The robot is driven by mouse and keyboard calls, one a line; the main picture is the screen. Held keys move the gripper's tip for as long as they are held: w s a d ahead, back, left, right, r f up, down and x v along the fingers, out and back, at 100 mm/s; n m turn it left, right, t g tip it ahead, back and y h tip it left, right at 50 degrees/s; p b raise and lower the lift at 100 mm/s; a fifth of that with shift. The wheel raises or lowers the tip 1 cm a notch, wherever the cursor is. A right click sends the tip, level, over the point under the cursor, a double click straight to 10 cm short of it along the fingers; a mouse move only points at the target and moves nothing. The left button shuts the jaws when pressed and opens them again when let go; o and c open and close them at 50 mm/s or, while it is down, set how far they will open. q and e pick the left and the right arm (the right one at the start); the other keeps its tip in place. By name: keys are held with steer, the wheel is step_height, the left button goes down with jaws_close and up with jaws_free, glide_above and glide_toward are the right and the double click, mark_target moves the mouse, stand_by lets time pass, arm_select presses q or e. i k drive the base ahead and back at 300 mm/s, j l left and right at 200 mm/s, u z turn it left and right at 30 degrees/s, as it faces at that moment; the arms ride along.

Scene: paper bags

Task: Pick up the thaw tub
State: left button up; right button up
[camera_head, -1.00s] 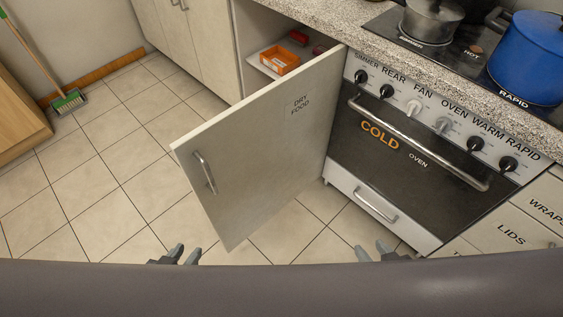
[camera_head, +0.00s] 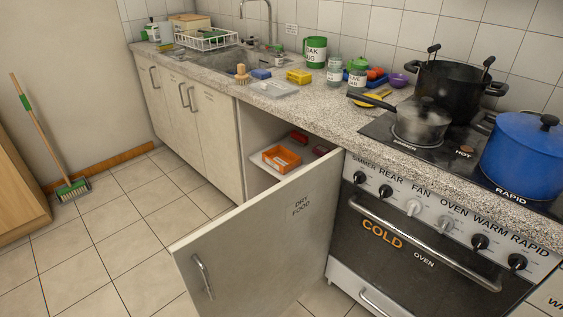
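No label reading "thaw" can be made out. A clear, shallow lidded tub (camera_head: 273,88) lies on the counter in front of the sink's right end. An orange open tub (camera_head: 281,158) sits on a shelf inside the open cupboard, with smaller red items behind it. I cannot tell from the labels which is the thaw tub. Neither of my grippers is in view.
The cupboard door (camera_head: 262,235) marked DRY FOOD stands open into the floor space, beside the oven (camera_head: 420,245). A grey saucepan (camera_head: 421,122), a black pot (camera_head: 452,88) and a blue pot (camera_head: 525,155) stand on the hob. A yellow box (camera_head: 299,76) is near the clear tub.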

mark_target(283, 160)
steer(key=k+j, duration=0.1)
steer(key=j, duration=0.25)
steer(key=j+z, duration=0.1)
steer(key=j, duration=0.3)
steer(key=k+j, duration=0.15)
steer(key=j, duration=0.2)
steer(key=j+z, duration=0.2)
steer(key=j, duration=0.6)
steer(key=i+j+z, duration=0.1)
steer(key=j, duration=0.3)
steer(key=j+z, duration=0.1)
steer(key=j, duration=0.25)
steer(key=i+j+z, duration=0.1)
steer(key=j, duration=0.3)
steer(key=i+j+z, duration=0.1)
steer(key=i+j, duration=0.15)
steer(key=i+j+z, duration=0.1)
steer(key=j, duration=0.4)
steer(key=i+j+z, duration=0.1)
steer(key=j, duration=0.3)
steer(key=i+j+z, duration=0.15)
steer(key=i+j, duration=0.15)
steer(key=i+j+z, duration=0.15)
steer(key=j, duration=0.3)
steer(key=i, duration=0.1)
